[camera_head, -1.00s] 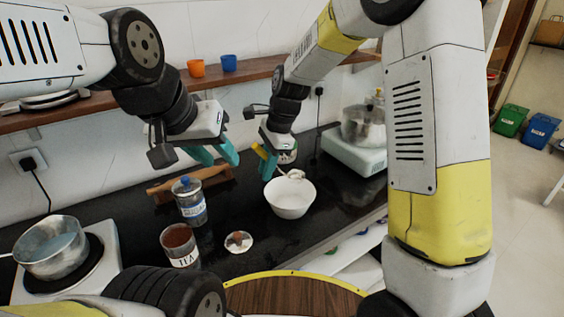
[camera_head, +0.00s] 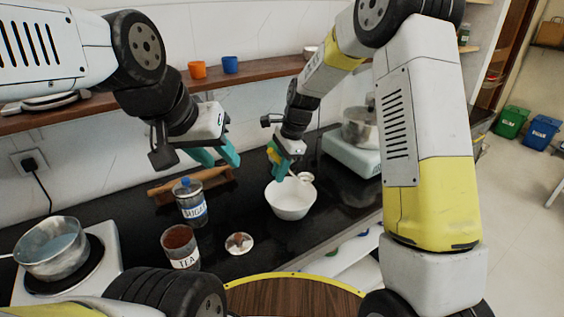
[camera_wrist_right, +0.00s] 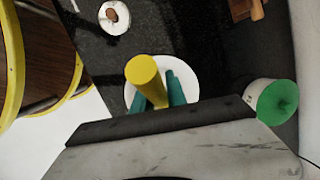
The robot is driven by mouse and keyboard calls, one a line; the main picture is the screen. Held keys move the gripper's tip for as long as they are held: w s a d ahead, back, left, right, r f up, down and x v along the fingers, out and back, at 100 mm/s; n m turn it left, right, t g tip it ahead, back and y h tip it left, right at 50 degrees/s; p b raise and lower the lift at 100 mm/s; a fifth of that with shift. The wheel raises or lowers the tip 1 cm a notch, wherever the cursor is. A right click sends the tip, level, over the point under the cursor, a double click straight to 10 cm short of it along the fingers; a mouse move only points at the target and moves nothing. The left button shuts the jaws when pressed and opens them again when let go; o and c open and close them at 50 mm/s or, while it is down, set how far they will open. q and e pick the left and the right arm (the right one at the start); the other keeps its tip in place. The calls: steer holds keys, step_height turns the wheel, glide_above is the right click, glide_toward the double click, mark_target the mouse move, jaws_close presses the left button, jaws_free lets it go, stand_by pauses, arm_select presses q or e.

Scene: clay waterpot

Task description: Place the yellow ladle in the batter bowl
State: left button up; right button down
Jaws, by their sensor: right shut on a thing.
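The white batter bowl (camera_head: 290,203) stands on the black counter, and part of it shows behind the fingers in the right wrist view (camera_wrist_right: 131,92). My right gripper (camera_head: 278,172) is above the bowl's back left side, its teal fingers shut on the yellow ladle. The ladle's thick yellow handle (camera_wrist_right: 143,75) rises between the fingers in the right wrist view. Its pale scoop (camera_head: 305,177) shows at the bowl's back right rim; whether it touches the rim I cannot tell. My left gripper (camera_head: 219,158) hangs over the counter to the left, fingers apart, with nothing visible between them.
A sugar jar (camera_head: 191,205), an open tea jar (camera_head: 180,248) and a small round lid (camera_head: 239,243) stand left of the bowl. A wooden rack (camera_head: 190,184) is behind. A green-topped jar (camera_wrist_right: 277,98) is near my right gripper. A pot (camera_head: 52,247) sits on the left burner.

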steer(key=shift+f, duration=0.55)
steer(key=c, duration=1.3)
jaws_free()
steer(key=shift+c, duration=0.2)
steer(key=v, duration=1.3)
steer(key=s+d+r+n+t, duration=0.2)
steer(key=s+d+r+n, duration=0.1)
steer(key=s+d+r, duration=0.35)
steer(key=s+d+n+t, duration=0.1)
steer(key=s+d+n, duration=0.2)
steer(key=s, duration=0.3)
steer(key=s+d+r+n+t, duration=0.1)
steer(key=s+d+n+t, duration=0.1)
steer(key=s, duration=0.4)
steer(key=s+d+r+n+t, duration=0.1)
steer(key=s+d+n, duration=0.3)
steer(key=s+n, duration=0.1)
steer(key=shift+s+h, duration=0.4)
steer(key=shift+s, duration=0.1)
